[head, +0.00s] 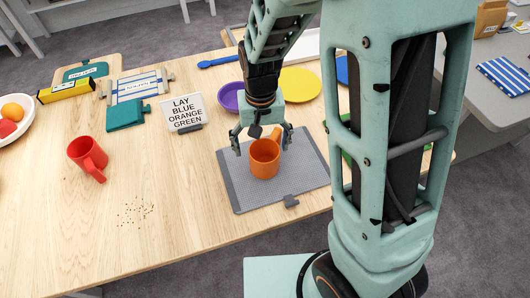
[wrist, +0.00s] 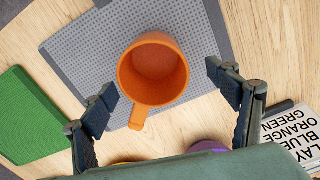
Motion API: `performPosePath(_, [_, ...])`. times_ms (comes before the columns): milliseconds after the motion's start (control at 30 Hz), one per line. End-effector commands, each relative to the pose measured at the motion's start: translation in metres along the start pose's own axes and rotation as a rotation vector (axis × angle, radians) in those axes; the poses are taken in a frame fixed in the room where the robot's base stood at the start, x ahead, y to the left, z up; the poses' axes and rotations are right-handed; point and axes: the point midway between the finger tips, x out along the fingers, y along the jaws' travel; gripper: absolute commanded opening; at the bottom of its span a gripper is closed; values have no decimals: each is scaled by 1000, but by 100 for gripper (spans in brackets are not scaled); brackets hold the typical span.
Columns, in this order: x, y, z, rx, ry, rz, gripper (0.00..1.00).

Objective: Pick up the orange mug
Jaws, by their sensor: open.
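The orange mug (head: 264,161) stands upright on a grey dotted mat (head: 305,178) near the front of the table. In the wrist view the mug (wrist: 153,70) shows its empty inside, with its handle pointing down toward my gripper's palm. My gripper (head: 262,146) is open and empty, just above and behind the mug in the head view. In the wrist view the fingers of my gripper (wrist: 160,82) are spread on either side of the mug's lower half, apart from it. How far the fingertips are above the rim is hard to tell.
A sign (head: 186,110) reading "LAY BLUE ORANGE GREEN" stands left of the mat. A purple bowl (head: 230,97) and yellow plate (head: 300,85) are behind. A red mug (head: 88,156) stands left, with crumbs (head: 134,213) nearby. A green flat piece (wrist: 28,115) lies beside the mat.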

Motion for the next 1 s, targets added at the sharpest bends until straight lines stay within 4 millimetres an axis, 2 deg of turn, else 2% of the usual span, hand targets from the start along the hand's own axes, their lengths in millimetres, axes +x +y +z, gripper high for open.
performPosePath(167, [14, 1, 0, 0, 0, 1, 81])
performPosePath(500, [58, 7, 0, 0, 0, 1, 81])
performPosePath(800, [62, 7, -1, -1, 3, 1, 81])
performPosePath(1000, [62, 7, -1, -1, 3, 1, 60])
